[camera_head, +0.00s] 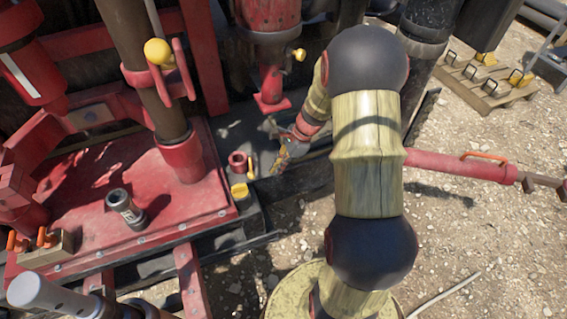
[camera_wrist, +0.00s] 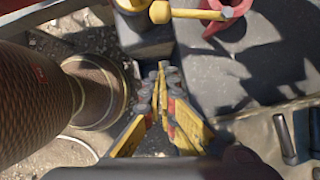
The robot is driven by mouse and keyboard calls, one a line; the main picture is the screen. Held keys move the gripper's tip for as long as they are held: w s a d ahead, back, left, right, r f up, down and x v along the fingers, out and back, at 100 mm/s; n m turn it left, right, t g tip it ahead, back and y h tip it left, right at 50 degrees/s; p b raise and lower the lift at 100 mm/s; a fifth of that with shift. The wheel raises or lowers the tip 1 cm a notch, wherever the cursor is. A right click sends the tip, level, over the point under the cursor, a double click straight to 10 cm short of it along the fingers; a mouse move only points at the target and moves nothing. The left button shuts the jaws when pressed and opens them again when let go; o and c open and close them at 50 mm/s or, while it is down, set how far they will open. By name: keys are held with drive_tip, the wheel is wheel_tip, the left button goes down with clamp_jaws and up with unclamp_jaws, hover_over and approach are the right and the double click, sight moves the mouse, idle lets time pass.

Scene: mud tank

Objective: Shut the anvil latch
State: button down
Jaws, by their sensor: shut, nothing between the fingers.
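A short yellow lever (camera_wrist: 195,14) with a round knob lies across the top of the wrist view, its grey end over a red ring-shaped part (camera_wrist: 232,22). I take it as the anvil latch, but cannot be sure. In the head view a small yellow lever (camera_head: 251,170) stands beside a red round fitting (camera_head: 237,161), with a yellow cap (camera_head: 240,191) just below. My gripper (camera_head: 283,160) is just right of these, apart from them. In the wrist view my gripper (camera_wrist: 162,76) is shut and empty, its fingertips together below the lever. Whether the latch is open or shut is unclear.
A red deck (camera_head: 100,190) with a dark canister (camera_head: 122,205) lies to the left. A red pipe (camera_head: 455,165) runs right, behind my arm. In the wrist view a large ribbed cylinder (camera_wrist: 30,105) stands close left of my gripper. Open gravel lies at lower right.

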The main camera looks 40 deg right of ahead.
sight(251, 166)
drive_tip(key=shift+w+a+b, duration=0.2)
drive_tip(key=shift+w+a, duration=0.1)
drive_tip(key=shift+a, duration=0.35)
drive_tip(key=shift+w+a+b, duration=0.2)
drive_tip(key=shift+w+a, duration=0.15)
drive_tip(key=shift+a, duration=0.3)
drive_tip(key=shift+w+a+b, duration=0.2)
drive_tip(key=shift+w+a, duration=0.1)
drive_tip(key=shift+a, duration=0.35)
drive_tip(key=shift+a, duration=0.15)
drive_tip(key=shift+a+m+p, duration=0.2)
drive_tip(key=shift+m+p, duration=0.2)
